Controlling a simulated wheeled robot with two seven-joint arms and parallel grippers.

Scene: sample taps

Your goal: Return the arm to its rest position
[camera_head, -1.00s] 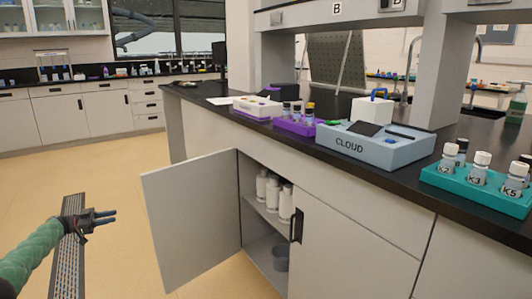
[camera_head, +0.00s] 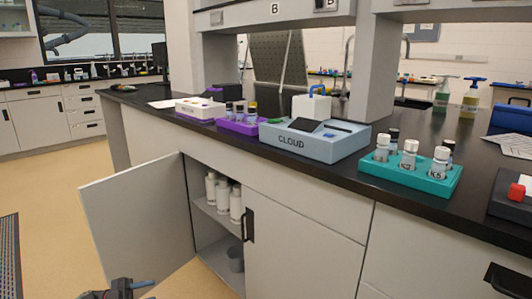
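My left gripper (camera_head: 122,288) shows only partly at the bottom edge of the head view, in front of the open cabinet door (camera_head: 140,225). Its fingers point right and nothing is seen between them, but their opening is hard to make out. The rest of the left arm is below the picture. My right gripper is not in view.
White bottles (camera_head: 222,195) stand in the open cabinet.

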